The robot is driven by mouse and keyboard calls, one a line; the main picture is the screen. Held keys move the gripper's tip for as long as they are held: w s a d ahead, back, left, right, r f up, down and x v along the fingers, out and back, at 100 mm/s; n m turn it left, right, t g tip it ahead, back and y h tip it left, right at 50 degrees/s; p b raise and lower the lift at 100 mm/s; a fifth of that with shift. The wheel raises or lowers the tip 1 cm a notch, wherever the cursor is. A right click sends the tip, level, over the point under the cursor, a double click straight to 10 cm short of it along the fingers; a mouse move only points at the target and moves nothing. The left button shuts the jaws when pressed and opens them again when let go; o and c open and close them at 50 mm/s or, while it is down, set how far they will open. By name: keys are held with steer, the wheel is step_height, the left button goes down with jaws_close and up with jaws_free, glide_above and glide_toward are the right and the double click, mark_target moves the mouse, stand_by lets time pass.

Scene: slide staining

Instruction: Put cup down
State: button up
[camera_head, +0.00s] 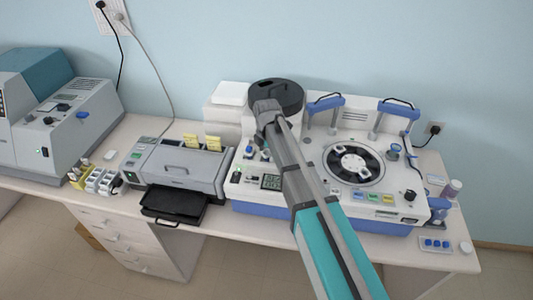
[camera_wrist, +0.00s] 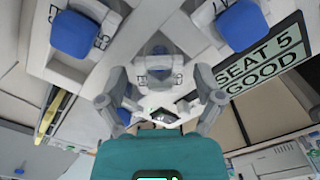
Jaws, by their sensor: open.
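My gripper (camera_wrist: 160,80) is open, with its two grey fingers apart in the wrist view. Between the fingers is a small pale grey, cup-like piece (camera_wrist: 156,64) on the white machine. I cannot tell for sure that it is the cup, or whether a finger touches it. In the camera_head view my arm reaches over the left part of the white and blue staining machine (camera_head: 400,205), and the fingertips are hidden. A display (camera_wrist: 262,65) beside the right finger reads "SEAT 5 GOOD".
Blue knobs, one at left (camera_wrist: 75,33) and one at right (camera_wrist: 240,25), flank the gripper closely. A dark round lid (camera_head: 276,94) stands behind my wrist. A grey printer (camera_head: 178,165) is at left. A blue tray (camera_head: 435,245) lies at the right front.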

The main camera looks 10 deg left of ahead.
steer(key=shift+r, duration=0.2)
step_height(320, 180, up, 12)
steer(key=p, duration=1.2)
steer(key=shift+r+p, duration=0.25)
steer(key=shift+p, duration=0.15)
steer(key=shift+d, duration=0.1)
stand_by(0.7)
steer(key=s+d+m, duration=0.5)
steer(key=d+m, duration=0.4)
steer(key=d, duration=0.1)
steer(key=s+d+m, duration=0.6)
steer(key=d+m, duration=0.3)
steer(key=d, duration=0.1)
steer(key=s+d+m, duration=0.5)
steer(key=d+m, duration=0.4)
steer(key=d, duration=0.2)
steer(key=shift+s, duration=0.15)
